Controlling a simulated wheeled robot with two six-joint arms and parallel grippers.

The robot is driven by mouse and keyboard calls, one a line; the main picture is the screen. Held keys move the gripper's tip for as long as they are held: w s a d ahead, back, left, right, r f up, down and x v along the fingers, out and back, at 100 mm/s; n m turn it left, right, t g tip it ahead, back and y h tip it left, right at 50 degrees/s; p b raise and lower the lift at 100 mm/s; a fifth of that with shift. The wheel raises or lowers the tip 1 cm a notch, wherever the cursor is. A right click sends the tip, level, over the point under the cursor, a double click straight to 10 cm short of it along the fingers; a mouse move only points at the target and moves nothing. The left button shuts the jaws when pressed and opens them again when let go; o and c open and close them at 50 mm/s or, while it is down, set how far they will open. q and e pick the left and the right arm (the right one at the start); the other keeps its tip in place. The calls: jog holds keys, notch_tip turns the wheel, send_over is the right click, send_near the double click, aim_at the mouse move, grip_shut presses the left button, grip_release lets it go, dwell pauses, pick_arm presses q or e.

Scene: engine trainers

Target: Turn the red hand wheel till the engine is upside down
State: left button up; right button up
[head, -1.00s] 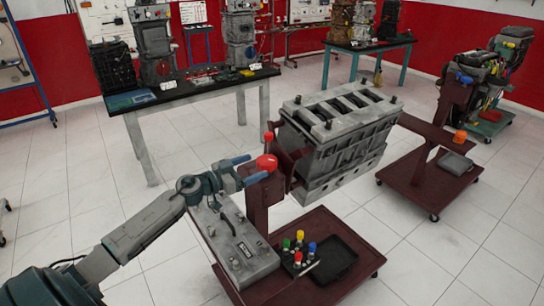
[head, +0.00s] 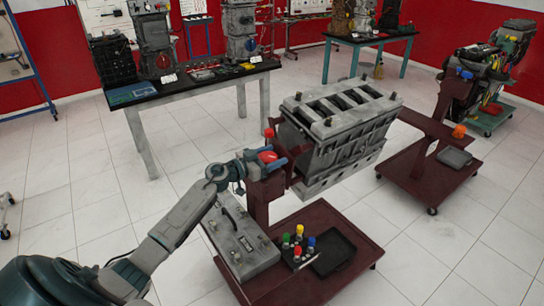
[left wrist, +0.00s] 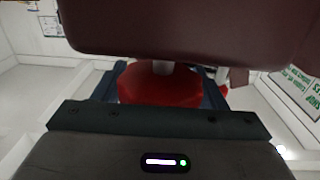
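The engine (head: 345,130) is a grey block on a dark red wheeled stand (head: 325,222), with its open bores facing up. The red hand wheel (head: 268,156) is at the stand's near left end. My left gripper (head: 272,158) has its blue fingers on either side of the wheel. In the left wrist view the red wheel (left wrist: 160,85) fills the space between the fingers, below a dark red part of the stand (left wrist: 180,28). I cannot tell whether the fingers press on its rim. My right gripper is not in view.
A grey case (head: 240,240), several coloured-cap bottles (head: 298,243) and a black tray (head: 335,252) sit on the stand's base. A second engine stand (head: 425,180) is at the right. A workbench (head: 195,85) stands behind at the left. The floor at front right is clear.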

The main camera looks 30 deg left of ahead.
pick_arm(q)
jog(key=c, duration=0.5)
jog(key=shift+c, duration=0.2)
jog(key=m+g+h, duration=0.1)
jog(key=m+h, duration=0.1)
jog(key=m+g+h+b, duration=0.1)
jog(key=m+g+h, duration=0.1)
jog(key=h, duration=0.1)
jog(key=shift+s+d+b, duration=0.1)
jog(key=shift+d+b, duration=0.1)
jog(key=shift+b, duration=0.1)
jog(key=shift+s+d+m+g+h+b, duration=0.1)
jog(key=shift+m+g+h+b, duration=0.3)
jog(key=shift+m+g+h, duration=0.35)
jog(key=shift+s+d+m+g+h+b, duration=0.1)
jog(key=shift+m+g+h+b, duration=0.4)
jog(key=shift+g, duration=0.45)
jog(key=o, duration=1)
